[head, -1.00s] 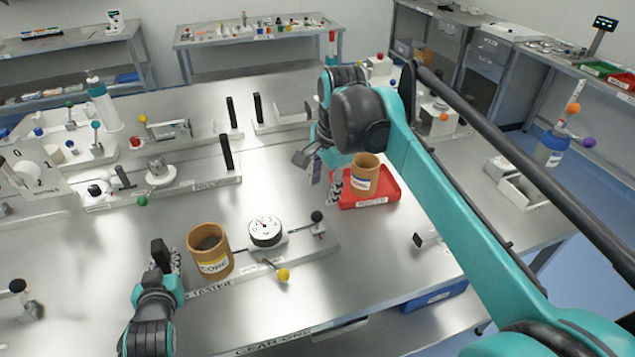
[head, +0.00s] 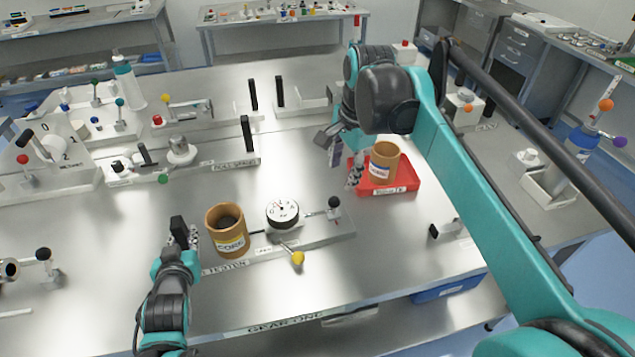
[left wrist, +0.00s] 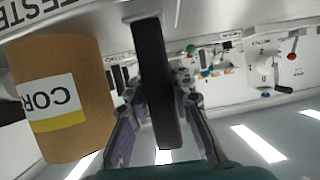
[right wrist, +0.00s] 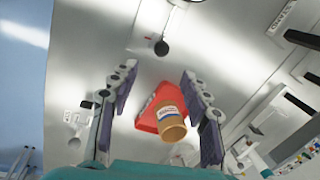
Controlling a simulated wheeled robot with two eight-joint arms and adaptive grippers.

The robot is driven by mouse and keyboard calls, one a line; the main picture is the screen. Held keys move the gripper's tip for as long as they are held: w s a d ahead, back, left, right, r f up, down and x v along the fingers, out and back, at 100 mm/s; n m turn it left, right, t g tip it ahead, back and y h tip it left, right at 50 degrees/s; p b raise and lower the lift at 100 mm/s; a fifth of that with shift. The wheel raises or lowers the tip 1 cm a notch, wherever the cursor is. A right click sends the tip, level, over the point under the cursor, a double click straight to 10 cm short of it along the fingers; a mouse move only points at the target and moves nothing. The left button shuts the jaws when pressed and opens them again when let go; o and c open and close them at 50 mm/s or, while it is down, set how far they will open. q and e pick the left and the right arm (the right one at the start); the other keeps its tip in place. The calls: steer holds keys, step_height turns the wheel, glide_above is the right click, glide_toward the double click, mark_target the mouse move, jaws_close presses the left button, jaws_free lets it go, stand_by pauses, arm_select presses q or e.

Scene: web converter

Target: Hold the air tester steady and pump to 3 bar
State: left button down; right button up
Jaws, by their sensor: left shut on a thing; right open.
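The air tester's grey base (head: 330,232) carries a white round gauge (head: 283,213), a yellow-knobbed lever (head: 298,258) and a black-knobbed handle (head: 334,202). A brown core (head: 228,238) stands upright at its left end. The gauge reading is too small to tell. My left gripper (head: 188,236) is shut on the black upright handle (head: 179,228) left of the core; the handle (left wrist: 155,85) sits between its fingers in the left wrist view.
A red tray (head: 408,188) holds another brown core (head: 384,160). Other fixtures with black uprights (head: 246,135) stand behind the tester. Bare table lies between the tester and the red tray.

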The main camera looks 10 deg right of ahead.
mark_target(334, 206)
stand_by(0.3)
